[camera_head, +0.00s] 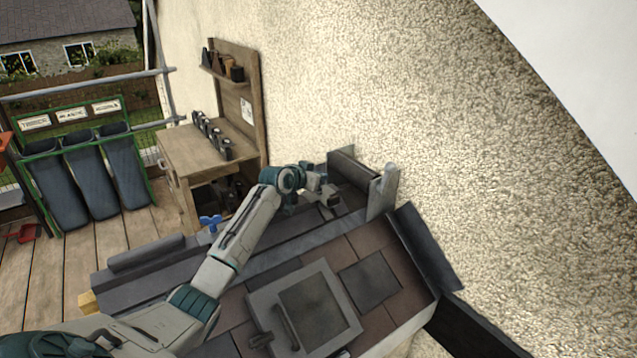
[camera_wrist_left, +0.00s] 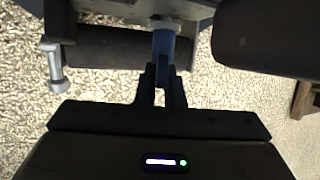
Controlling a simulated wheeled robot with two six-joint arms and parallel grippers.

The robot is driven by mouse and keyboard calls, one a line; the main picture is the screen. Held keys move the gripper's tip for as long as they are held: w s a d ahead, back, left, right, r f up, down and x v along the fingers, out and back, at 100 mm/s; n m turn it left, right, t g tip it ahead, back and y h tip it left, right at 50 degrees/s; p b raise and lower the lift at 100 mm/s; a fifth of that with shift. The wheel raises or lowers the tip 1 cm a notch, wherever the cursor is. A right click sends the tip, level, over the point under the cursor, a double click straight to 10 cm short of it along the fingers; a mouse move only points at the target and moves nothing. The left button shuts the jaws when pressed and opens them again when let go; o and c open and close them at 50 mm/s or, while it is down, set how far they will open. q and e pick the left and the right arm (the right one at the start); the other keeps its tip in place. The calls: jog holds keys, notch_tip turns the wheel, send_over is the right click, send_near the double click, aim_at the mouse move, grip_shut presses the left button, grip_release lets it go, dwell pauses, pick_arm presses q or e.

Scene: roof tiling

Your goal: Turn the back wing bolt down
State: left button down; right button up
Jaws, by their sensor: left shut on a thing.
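My left gripper (camera_head: 326,198) reaches in from the left to the far end of the dark roof fixture, close to the wall. In the left wrist view, its fingertips (camera_wrist_left: 162,82) are closed on the lower end of a blue bolt (camera_wrist_left: 163,45), the back wing bolt. The head view does not show this bolt, as the gripper and wrist cover it. My right gripper is not in view.
A dark roll (camera_head: 353,170) and a grey metal bracket (camera_head: 383,185) sit right beside the gripper, near the rough wall (camera_head: 480,170). Brown tiles and a framed roof window (camera_head: 315,305) lie to the front. A wooden bench (camera_head: 205,145) stands behind.

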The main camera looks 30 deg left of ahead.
pick_arm(q)
jog(key=shift+w+r+m+h+b, duration=0.1)
jog(key=shift+r+m+h+b, duration=0.35)
jog(key=shift+m+b, duration=0.1)
jog(key=shift+r, duration=0.1)
jog(key=c, duration=1.5)
grip_release()
jog(key=shift+c, duration=0.2)
jog(key=shift+s+f, duration=0.2)
jog(key=shift+s+a+b, duration=0.15)
jog(key=shift+s+b, duration=0.2)
jog(key=shift+s, duration=0.15)
jog(key=b+v, duration=0.3)
jog(key=v, duration=0.7)
jog(key=shift+r+b, duration=0.2)
jog(key=shift+b, duration=0.1)
